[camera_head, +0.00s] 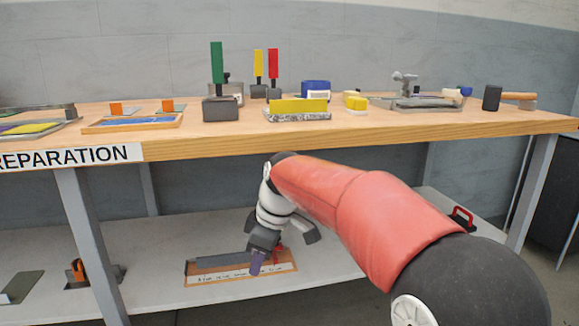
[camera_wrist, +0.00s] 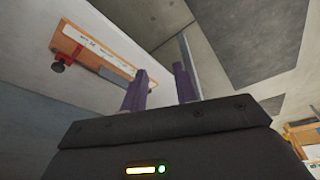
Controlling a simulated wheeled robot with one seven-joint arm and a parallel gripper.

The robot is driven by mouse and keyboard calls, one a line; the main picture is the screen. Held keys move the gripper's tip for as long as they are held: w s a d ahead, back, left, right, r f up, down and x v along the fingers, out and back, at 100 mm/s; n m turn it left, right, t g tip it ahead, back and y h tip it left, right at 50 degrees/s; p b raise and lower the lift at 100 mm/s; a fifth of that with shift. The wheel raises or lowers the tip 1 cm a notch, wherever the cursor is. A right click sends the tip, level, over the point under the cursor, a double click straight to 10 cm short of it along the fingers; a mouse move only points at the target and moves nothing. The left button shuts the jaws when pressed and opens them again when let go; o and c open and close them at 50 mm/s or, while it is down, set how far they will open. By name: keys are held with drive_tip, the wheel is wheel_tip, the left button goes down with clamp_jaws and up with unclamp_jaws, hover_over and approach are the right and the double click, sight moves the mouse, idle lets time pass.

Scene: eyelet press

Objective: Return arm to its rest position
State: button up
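My arm (camera_head: 350,205), with a red sleeve, reaches down in front of the workbench in the head view. My gripper (camera_head: 257,262) hangs below the tabletop at the lower shelf, in front of a wooden board. In the wrist view its two purple fingers (camera_wrist: 160,88) stand apart with nothing between them, so it is open and empty. The wooden board (camera_head: 241,272) has a white lettered strip and lies on the lower shelf. It also shows in the wrist view (camera_wrist: 95,48), with a red and black knob at one end. Contact between fingers and board cannot be told.
The workbench top (camera_head: 350,130) is above my gripper, with blocks, trays and tools on it. The lower shelf (camera_head: 160,255) carries an orange item (camera_head: 78,270) at left and a red-handled item (camera_head: 462,217) at right. A table leg (camera_head: 90,240) stands left of my gripper.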

drive_tip(key=s+d+r+m+t+h+p, duration=0.1)
drive_tip(key=s+d+m+t+p, duration=0.1)
drive_tip(key=s+d+m, duration=0.5)
drive_tip(key=s+d+r+m+t+h+p, duration=0.2)
drive_tip(key=s+d+m+p, duration=0.2)
drive_tip(key=s+d+m, duration=0.4)
drive_tip(key=s+d, duration=0.6)
drive_tip(key=s, duration=0.3)
drive_tip(key=shift+d, duration=0.25)
